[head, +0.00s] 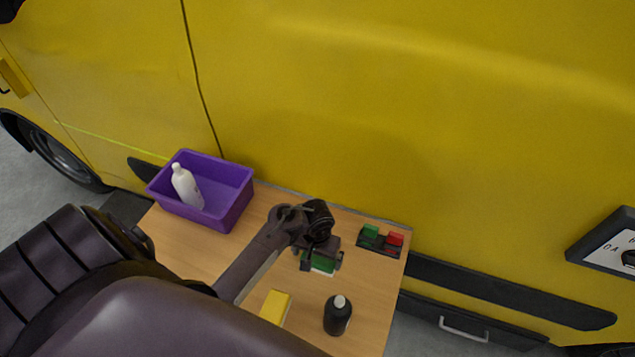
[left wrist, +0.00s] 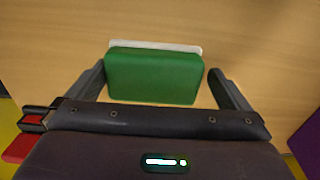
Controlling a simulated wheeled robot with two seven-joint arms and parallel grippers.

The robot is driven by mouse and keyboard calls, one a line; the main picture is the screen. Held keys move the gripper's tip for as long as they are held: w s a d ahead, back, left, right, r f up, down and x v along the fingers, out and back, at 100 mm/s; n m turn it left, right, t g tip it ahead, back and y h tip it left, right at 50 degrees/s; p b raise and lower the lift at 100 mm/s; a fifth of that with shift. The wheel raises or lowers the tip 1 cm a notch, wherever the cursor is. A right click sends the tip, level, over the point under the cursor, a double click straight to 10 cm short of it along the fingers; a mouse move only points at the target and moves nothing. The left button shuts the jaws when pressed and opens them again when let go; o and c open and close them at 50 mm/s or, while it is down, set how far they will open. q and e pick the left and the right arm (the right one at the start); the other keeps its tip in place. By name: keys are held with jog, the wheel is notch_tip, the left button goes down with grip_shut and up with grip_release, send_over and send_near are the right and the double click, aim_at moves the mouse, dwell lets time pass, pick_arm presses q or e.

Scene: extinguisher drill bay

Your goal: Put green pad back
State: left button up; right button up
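A green pad (head: 318,263) with a white edge lies on the wooden table (head: 210,255), partly hidden under my left gripper (head: 322,259). In the left wrist view the green pad (left wrist: 153,76) sits between the two fingers of my left gripper (left wrist: 158,78). The fingers are open, with a narrow gap to the pad on the right and a smaller one on the left. A dark holder (head: 376,248) with a green block (head: 371,231) and a red block (head: 395,239) stands at the table's back right. My right gripper is not in view.
A purple bin (head: 232,215) holding a white bottle (head: 187,187) stands at the back left. A yellow van (head: 420,120) closes off the back.

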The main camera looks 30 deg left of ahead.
pick_arm(q)
jog(key=shift+w+d+r, duration=0.15)
jog(key=shift+w+r, duration=0.1)
jog(key=shift+r, duration=0.2)
notch_tip(320, 180, up, 11)
jog(key=b, duration=0.1)
jog(key=shift+s+r, duration=0.1)
dwell(0.4)
